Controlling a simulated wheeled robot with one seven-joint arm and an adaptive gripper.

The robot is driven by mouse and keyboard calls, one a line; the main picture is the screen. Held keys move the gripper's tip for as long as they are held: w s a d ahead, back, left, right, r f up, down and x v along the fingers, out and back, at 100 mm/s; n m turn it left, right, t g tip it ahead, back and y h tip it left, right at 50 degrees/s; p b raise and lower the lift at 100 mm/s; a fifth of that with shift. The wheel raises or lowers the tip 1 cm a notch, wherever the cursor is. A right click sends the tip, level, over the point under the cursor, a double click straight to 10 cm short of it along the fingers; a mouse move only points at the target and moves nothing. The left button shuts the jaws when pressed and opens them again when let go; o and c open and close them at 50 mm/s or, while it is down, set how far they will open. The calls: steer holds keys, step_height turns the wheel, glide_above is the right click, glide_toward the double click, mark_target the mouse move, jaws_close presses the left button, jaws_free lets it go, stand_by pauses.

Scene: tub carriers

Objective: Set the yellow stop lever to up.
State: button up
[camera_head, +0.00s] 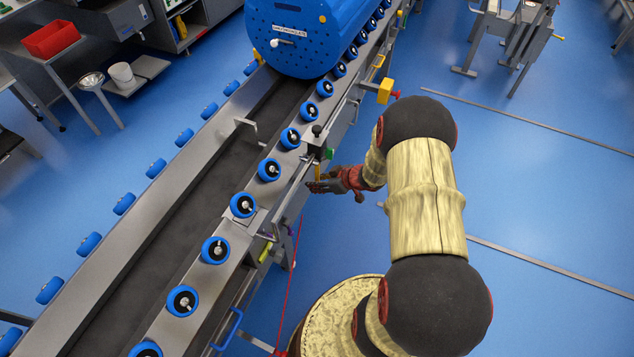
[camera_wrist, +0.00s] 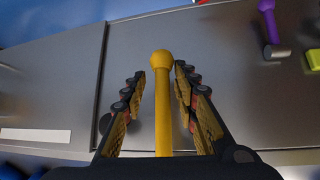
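The yellow stop lever (camera_wrist: 162,105) is a straight rod with a round knob on its end. In the wrist view it stands between the two fingers of my gripper (camera_wrist: 153,85), knob towards the top of the picture. The fingers are open around it, with a gap on the left and a narrower one on the right. In the head view the lever (camera_head: 317,172) is a small yellow piece on the conveyor's right side, with my gripper (camera_head: 318,185) right at it. The lever's foot is hidden in the wrist view.
A purple lever (camera_wrist: 268,22) and a yellow-green piece (camera_wrist: 313,60) sit right of the gripper in the wrist view. A blue drum (camera_head: 305,35) rests on the roller conveyor (camera_head: 185,215). A yellow box with a red button (camera_head: 386,91) is farther along. The floor on the right is mostly clear.

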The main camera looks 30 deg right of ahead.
steer(key=shift+r, duration=0.15)
steer(key=shift+s+r, duration=0.15)
steer(key=v, duration=1.1)
steer(key=shift+s+d+r, duration=0.1)
steer(key=shift+s, duration=0.05)
